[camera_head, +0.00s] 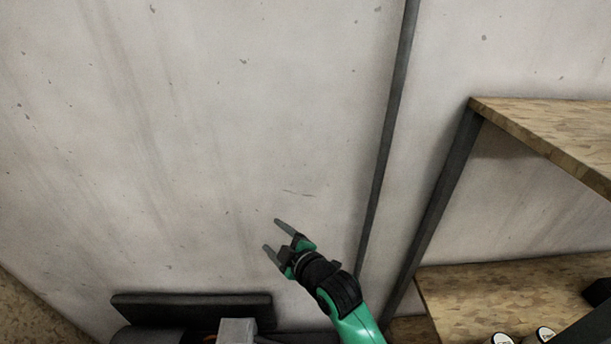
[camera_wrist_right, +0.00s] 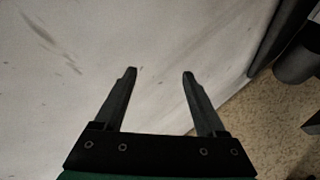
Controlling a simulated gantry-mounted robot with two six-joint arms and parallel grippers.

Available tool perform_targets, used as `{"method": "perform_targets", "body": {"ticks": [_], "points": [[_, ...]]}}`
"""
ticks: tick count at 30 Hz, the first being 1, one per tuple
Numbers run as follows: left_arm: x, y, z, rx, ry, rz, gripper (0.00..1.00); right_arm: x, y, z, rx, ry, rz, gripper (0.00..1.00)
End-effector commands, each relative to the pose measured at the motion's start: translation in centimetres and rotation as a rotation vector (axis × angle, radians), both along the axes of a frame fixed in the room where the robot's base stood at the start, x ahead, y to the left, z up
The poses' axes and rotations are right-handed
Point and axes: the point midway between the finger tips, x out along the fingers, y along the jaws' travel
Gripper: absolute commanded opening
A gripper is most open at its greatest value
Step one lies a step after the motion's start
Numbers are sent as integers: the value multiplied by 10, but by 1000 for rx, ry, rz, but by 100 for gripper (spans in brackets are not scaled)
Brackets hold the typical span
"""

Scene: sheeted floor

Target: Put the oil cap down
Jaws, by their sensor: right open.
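My right gripper (camera_head: 271,235) is open, with its two fingers apart and nothing between them. It is in the lower middle of the head view, in front of the pale sheeted surface. The right wrist view also shows its two empty fingers (camera_wrist_right: 160,75). I see no oil cap in either view. My left gripper does not show.
A wooden shelf unit with a dark post stands at the right, with an upper board (camera_head: 550,135) and a lower board (camera_head: 470,295). Two white-topped containers (camera_head: 545,334) show at the bottom right. Speckled floor (camera_wrist_right: 255,120) shows in the right wrist view.

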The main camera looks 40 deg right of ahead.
Motion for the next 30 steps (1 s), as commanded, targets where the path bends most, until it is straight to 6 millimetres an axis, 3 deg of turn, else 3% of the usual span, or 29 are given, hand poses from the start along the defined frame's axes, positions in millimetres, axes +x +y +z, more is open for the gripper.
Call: {"method": "perform_targets", "body": {"ticks": [1, 4, 6, 9, 12, 15, 18, 26, 30], "points": [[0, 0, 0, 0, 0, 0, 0, 3, 10, 61, 68, -135, 0, 73], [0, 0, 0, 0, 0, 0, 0, -14, 32, 178, 245, -401, 23, 73], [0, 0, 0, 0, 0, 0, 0, -42, 47, 255, 382, -582, 68, 73], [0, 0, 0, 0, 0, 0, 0, -97, 64, 343, 570, -805, 165, 73], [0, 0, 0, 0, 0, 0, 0, -150, 75, 399, 719, -963, 267, 73], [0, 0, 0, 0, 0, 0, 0, -185, 80, 426, 808, -1048, 339, 73], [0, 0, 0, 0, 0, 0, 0, -197, 81, 435, 843, -1076, 368, 73], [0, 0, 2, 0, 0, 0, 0, -197, 81, 436, 844, -1074, 366, 73], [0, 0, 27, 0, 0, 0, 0, -197, 81, 461, 842, -1074, 365, 73]]}}
